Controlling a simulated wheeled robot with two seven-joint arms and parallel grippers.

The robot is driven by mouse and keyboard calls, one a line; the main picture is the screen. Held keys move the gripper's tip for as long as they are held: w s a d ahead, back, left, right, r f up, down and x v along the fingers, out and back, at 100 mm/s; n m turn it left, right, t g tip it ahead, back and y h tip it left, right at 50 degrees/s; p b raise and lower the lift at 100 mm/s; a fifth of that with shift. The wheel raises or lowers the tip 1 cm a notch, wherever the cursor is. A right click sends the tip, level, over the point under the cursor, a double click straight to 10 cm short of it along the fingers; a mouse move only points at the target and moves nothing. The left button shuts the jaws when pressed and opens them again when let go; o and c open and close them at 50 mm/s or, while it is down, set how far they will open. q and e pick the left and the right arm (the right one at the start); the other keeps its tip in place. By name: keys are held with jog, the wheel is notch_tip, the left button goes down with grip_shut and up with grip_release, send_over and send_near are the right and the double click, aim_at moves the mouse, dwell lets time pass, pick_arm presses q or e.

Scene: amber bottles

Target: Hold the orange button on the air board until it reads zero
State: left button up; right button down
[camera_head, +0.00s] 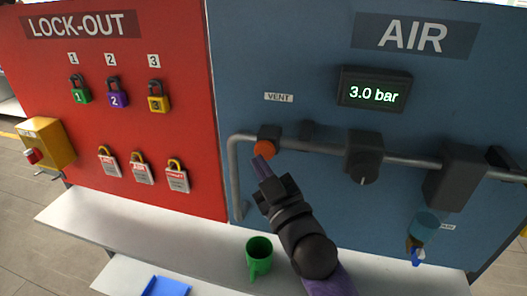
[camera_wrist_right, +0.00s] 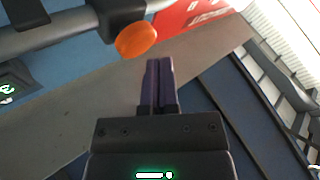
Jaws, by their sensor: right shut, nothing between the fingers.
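The blue air board (camera_head: 300,60) has an orange button (camera_head: 264,148) below the VENT label (camera_head: 279,97), on a dark block on the grey pipe. The display (camera_head: 374,93) reads 3.0 bar in green. My right gripper (camera_head: 262,163) is shut and empty, its purple fingertips just below the button in the head view. In the right wrist view the orange button (camera_wrist_right: 136,39) is above and left of the shut fingertips (camera_wrist_right: 158,62), with a small gap in the picture; contact does not show. My left gripper is not in view.
A dark knob (camera_head: 364,165) and a clear bowl filter (camera_head: 425,224) are on the pipe to the right. A green mug (camera_head: 259,258) stands on the light shelf (camera_head: 205,232) below. The red lock-out board (camera_head: 130,65) with several padlocks is at left.

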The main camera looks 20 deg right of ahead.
jog(key=shift+w+d, duration=0.25)
jog(key=shift+w, duration=0.1)
jog(key=shift+w+d, duration=0.3)
jog(key=shift+w, duration=0.1)
dwell(1.0)
jog(key=shift+s+a, duration=0.1)
dwell(3.8)
jog(key=shift+s+a+p, duration=0.45)
jog(key=shift+s, duration=0.2)
jog(key=shift+s+a+p, duration=0.4)
jog(key=shift+s+a, duration=0.3)
jog(key=shift+s, duration=0.35)
jog(key=shift+s+a+p, duration=0.4)
jog(key=shift+s+a, duration=0.3)
jog(key=shift+s, duration=0.3)
